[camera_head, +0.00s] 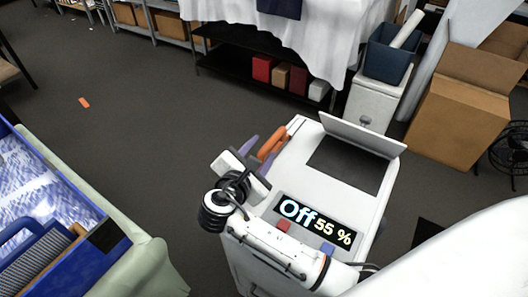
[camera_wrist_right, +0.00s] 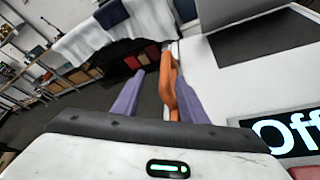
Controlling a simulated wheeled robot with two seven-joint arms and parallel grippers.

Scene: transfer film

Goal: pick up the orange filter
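The orange filter (camera_head: 272,141) is a long orange piece at the left edge of the white machine (camera_head: 300,168) in the head view. In the right wrist view the orange filter (camera_wrist_right: 167,84) stands between the two purple fingers, close beside the right finger. My right gripper (camera_head: 263,148) is at the machine's left edge, its fingers reaching to either side of the filter. In the wrist view the fingers of the right gripper (camera_wrist_right: 158,76) are apart, with a gap on the left of the filter. Whether the right finger touches it, I cannot tell. My left gripper is not in view.
The machine has a raised lid (camera_head: 362,134) and a display (camera_head: 316,219) reading "Off 55 %". A blue crate (camera_head: 92,205) is at the left. A small orange piece (camera_head: 84,102) lies on the floor. A cardboard box (camera_head: 455,118) stands at the right.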

